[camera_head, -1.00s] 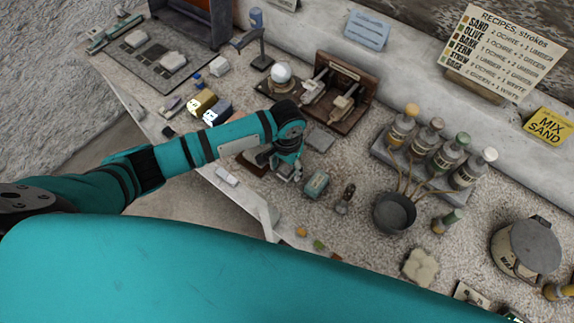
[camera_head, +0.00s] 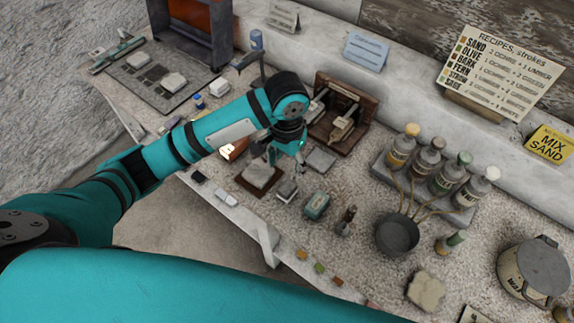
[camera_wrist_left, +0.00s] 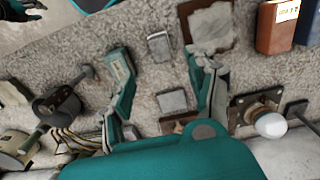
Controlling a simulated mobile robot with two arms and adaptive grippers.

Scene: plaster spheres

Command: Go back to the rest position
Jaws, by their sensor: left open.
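My left gripper (camera_head: 286,157) is open, with nothing between its fingers. It hangs over the bench behind a dark board with a pale slab (camera_head: 258,176) and a small grey block (camera_head: 287,190). In the left wrist view its two fingers (camera_wrist_left: 165,95) are spread wide above the bench, with a grey tile (camera_wrist_left: 172,101) visible between them. A white sphere (camera_wrist_left: 271,125) sits on a small stand right of the fingers in the wrist view; my arm hides it in the head view.
A teal box (camera_head: 316,205) and a dark pot (camera_head: 397,236) stand right of the gripper. A rack of stoppered bottles (camera_head: 425,165) and a wooden stand (camera_head: 343,110) are farther back. A lidded tub (camera_head: 534,268) stands at the right.

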